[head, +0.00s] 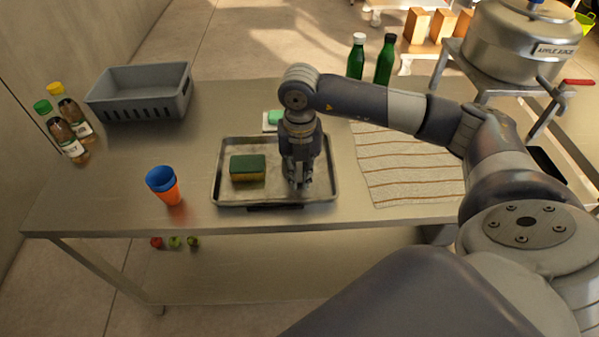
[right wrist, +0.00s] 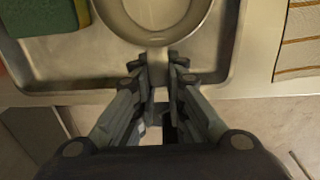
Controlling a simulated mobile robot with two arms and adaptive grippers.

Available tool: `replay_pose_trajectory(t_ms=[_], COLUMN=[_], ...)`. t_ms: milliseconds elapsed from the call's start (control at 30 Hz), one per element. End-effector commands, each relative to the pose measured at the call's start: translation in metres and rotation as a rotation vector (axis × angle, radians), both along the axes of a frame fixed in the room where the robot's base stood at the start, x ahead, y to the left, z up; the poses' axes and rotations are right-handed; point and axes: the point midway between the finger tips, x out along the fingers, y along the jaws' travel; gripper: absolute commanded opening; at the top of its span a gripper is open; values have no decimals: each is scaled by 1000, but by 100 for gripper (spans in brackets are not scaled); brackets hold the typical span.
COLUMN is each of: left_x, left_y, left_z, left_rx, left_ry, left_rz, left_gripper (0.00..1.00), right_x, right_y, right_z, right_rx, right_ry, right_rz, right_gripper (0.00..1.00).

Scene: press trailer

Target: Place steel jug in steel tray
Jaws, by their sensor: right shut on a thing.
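The steel tray (head: 228,202) lies on the steel table, and its front rim shows in the right wrist view (right wrist: 80,86). My right gripper (head: 298,186) points down over the right half of the tray. In the right wrist view its fingers (right wrist: 158,62) are shut on the near side of the steel jug (right wrist: 152,38), whose round open mouth shows at the top. The jug is over the tray; I cannot tell whether its base touches it. In the head view the gripper hides the jug. My left gripper is not in view.
A green and yellow sponge (head: 248,168) lies in the tray's left half. Stacked cups (head: 165,187) stand left of the tray, a grey crate (head: 140,95) and bottles (head: 66,135) farther left. A striped cloth (head: 405,175) lies right. A large pot (head: 510,45) stands back right.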

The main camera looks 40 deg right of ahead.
Motion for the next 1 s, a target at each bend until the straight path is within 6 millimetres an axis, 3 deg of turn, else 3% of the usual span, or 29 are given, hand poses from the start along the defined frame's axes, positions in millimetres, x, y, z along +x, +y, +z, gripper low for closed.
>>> replay_pose_trajectory(t_ms=[33,100,133,567,667,1000], left_x=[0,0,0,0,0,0], left_y=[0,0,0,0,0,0], left_z=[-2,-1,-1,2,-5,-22], left_rx=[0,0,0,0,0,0], left_ry=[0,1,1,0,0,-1], left_rz=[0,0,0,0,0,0], left_gripper=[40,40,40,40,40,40], right_x=[0,0,0,0,2,1], right_y=[0,0,0,0,0,0], right_z=[-2,-1,-1,5,18,91], right_rx=[0,0,0,0,1,1], right_ry=[0,0,0,-1,-5,-4], right_rz=[0,0,0,0,0,0], right_gripper=[14,30,32,32,32,32])
